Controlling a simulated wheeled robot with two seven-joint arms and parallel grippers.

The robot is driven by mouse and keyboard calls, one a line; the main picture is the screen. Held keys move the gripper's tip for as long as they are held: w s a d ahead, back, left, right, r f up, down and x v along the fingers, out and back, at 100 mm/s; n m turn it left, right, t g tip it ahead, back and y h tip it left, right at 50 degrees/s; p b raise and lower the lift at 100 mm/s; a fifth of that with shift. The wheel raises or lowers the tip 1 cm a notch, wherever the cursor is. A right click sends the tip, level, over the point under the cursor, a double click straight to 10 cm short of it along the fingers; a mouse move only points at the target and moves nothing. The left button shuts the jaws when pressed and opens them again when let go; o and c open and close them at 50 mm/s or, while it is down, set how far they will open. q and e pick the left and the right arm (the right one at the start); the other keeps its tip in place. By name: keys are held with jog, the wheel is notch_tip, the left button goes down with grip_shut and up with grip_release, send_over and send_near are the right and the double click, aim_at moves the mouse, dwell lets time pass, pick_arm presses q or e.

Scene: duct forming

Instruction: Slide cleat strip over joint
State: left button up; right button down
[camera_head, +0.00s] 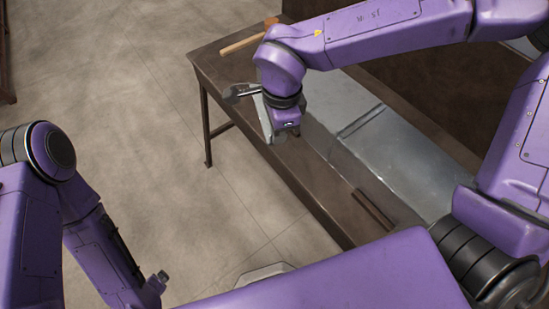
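Grey sheet-metal duct (395,150) lies along the brown workbench. A raised seam line (360,121) crosses its top and looks like the joint. A thin dark strip (373,209) lies near the front edge of the bench; I cannot tell if it is the cleat strip. My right gripper (250,106) hangs over the bench's front edge, left of the duct and apart from the seam. Its fingers point left and down, partly hidden by the wrist, and no held strip is clear. My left arm is folded down at lower left; its gripper cannot be made out clearly.
The workbench (216,73) runs from upper left to lower right, with a dark upright panel (430,75) behind it. A wooden-handled mallet (243,43) lies at its far left end. The concrete floor (140,90) left of it is clear.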

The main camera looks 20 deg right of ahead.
jog(key=s+a+f+m+b, duration=0.2)
jog(key=s+m, duration=0.4)
jog(key=m, duration=0.7)
jog(key=shift+s+f+m+b, duration=0.15)
jog(key=shift+f+m+b, duration=0.15)
jog(key=shift+f+b, duration=0.65)
jog(key=shift+r, duration=0.15)
jog(key=shift+a+f, duration=0.1)
jog(key=shift+f, duration=0.15)
